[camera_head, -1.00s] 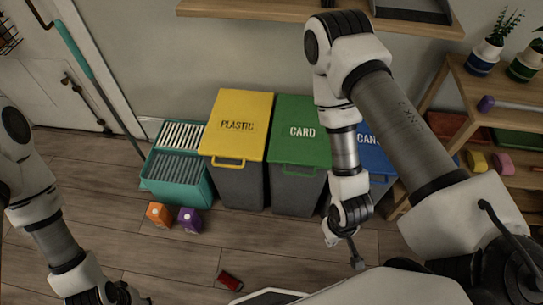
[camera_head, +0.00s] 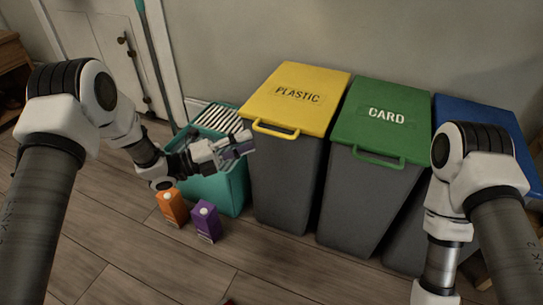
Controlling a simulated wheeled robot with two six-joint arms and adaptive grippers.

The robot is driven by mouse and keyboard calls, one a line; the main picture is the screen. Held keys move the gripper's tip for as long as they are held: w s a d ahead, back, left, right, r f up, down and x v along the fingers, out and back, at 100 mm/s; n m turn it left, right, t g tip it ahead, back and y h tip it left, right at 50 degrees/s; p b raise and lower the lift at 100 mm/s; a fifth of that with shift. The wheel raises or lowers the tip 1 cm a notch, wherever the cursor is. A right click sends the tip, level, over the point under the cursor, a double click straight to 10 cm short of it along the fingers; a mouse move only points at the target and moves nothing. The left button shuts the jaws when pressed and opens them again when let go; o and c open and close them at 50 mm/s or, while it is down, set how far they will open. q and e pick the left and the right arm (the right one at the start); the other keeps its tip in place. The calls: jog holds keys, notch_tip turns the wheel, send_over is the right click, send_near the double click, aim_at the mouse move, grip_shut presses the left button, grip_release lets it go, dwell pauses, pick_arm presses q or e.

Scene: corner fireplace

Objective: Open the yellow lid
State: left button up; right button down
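The yellow lid (camera_head: 297,92), marked PLASTIC, lies closed on a grey bin (camera_head: 287,180). Its yellow front handle (camera_head: 275,131) sticks out at the lid's lower left edge. My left gripper (camera_head: 246,145) is in front of the teal bin, just left of the handle and a little below it. It appears apart from the handle. Its fingers are small and seen from the side, so whether they are open or shut is unclear. My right arm comes in at the right, and its gripper is outside the picture.
A green CARD lid (camera_head: 383,114) and a blue lid (camera_head: 487,126) cover bins to the right. A teal bin (camera_head: 222,188) with a slatted top stands left. Orange (camera_head: 172,207) and purple (camera_head: 206,221) cartons stand on the floor (camera_head: 130,235). The floor in front is mostly clear.

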aim_at(271, 133)
pick_arm(q)
jog(key=b+x, duration=0.2)
jog(key=x, duration=0.5)
jog(key=shift+w+d+r, duration=0.15)
jog(key=shift+d, duration=0.15)
grip_shut()
